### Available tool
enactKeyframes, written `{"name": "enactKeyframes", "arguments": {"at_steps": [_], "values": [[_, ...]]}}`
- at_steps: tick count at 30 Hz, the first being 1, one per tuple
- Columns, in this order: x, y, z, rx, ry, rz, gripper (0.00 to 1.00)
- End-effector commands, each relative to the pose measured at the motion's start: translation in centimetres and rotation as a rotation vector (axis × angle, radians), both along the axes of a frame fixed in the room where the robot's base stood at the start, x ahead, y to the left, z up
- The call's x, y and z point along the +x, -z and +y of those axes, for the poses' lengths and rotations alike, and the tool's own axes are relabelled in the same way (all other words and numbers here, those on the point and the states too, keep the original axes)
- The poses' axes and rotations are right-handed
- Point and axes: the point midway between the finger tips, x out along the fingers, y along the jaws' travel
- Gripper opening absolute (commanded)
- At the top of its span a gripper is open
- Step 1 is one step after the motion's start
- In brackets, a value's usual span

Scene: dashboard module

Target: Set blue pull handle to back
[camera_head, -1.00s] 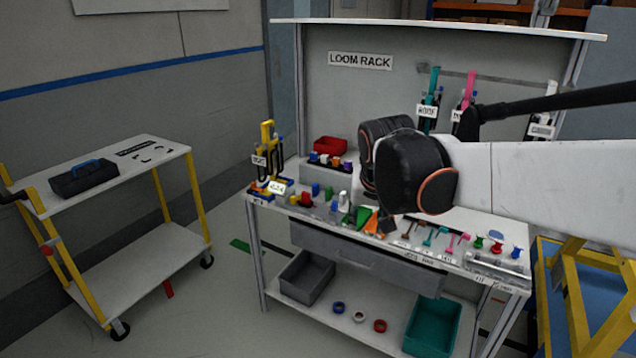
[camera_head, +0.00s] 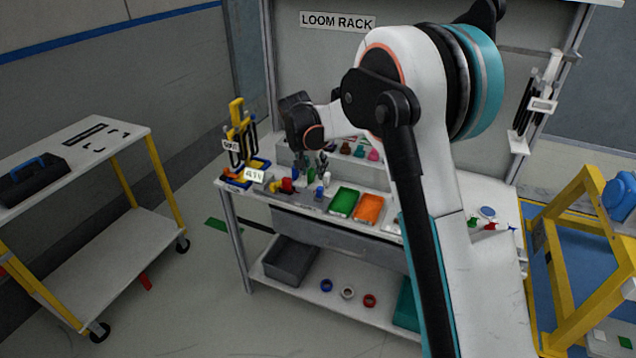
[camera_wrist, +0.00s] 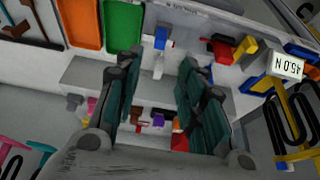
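A small blue handle-like part (camera_head: 319,192) stands near the bench's front edge, left of the green tray. I take it for the blue pull handle. In the wrist view this blue part (camera_wrist: 160,40) shows beyond my fingertips, roughly centred between them, with a white part next to it. My gripper (camera_wrist: 160,66) is open and empty, its two dark teal fingers wide apart. In the head view my gripper (camera_head: 311,163) hangs over the left part of the bench, behind the blue part. Which way the handle is set cannot be told.
Close by are a red part (camera_head: 287,185), a green tray (camera_head: 343,201) and an orange tray (camera_head: 369,208). A yellow rack (camera_head: 238,125) stands at the bench's left end.

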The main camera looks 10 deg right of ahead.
Motion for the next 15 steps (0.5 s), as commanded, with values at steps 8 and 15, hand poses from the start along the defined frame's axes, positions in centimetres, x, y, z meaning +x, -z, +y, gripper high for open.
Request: {"name": "enactKeyframes", "arguments": {"at_steps": [8,15], "values": [[1.0,3.0,-0.6,-0.001,0.003,0.001,0.37],[2.5,7.5,-1.7,0.000,0.002,0.001,0.37]]}}
